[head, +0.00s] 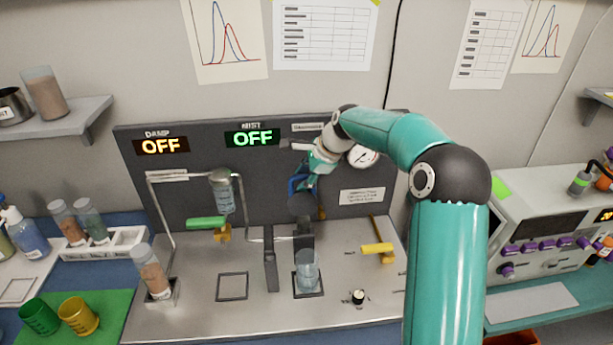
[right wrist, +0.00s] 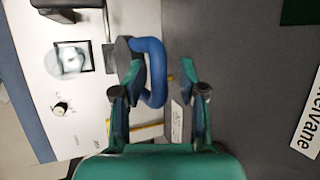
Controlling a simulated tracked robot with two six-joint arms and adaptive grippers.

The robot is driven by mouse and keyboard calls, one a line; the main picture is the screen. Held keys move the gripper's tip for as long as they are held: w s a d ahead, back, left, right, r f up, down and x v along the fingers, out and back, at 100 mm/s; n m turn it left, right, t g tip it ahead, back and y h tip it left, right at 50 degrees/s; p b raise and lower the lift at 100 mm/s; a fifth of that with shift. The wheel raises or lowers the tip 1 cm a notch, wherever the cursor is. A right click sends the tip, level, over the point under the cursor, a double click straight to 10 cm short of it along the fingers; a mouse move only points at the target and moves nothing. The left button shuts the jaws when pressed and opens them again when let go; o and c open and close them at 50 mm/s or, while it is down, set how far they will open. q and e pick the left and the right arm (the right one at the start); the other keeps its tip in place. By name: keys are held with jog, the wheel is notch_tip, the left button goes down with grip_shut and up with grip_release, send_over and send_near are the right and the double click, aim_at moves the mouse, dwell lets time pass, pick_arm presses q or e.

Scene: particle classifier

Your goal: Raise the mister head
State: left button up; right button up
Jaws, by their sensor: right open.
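The mister head (head: 301,206) is a dark round piece with a blue loop handle (head: 293,186), on a dark post at the middle of the panel. It stands above a clear beaker (head: 307,268). My right gripper (head: 306,180) is at the handle, partly hiding it. In the right wrist view my right gripper (right wrist: 160,92) is open, and the blue loop handle (right wrist: 157,70) lies between and just beyond its fingers, nearer the left one. I cannot tell whether they touch. The dark mister head (right wrist: 124,55) shows to the left. My left gripper is not in view.
A green-handled valve (head: 206,222) and hanging bottle (head: 222,190) are left of the mister head; a yellow handle (head: 377,248) is to its right. A pressure gauge (head: 363,157) is behind my right arm. The lit signs for damp (head: 160,146) and mist (head: 252,137) read OFF.

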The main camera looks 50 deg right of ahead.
jog(key=shift+s+r, duration=0.2)
jog(key=shift+r, duration=0.2)
jog(key=a+v, duration=0.1)
jog(key=v, duration=1)
jog(key=shift+d, duration=0.5)
jog(key=shift+s+f, duration=0.1)
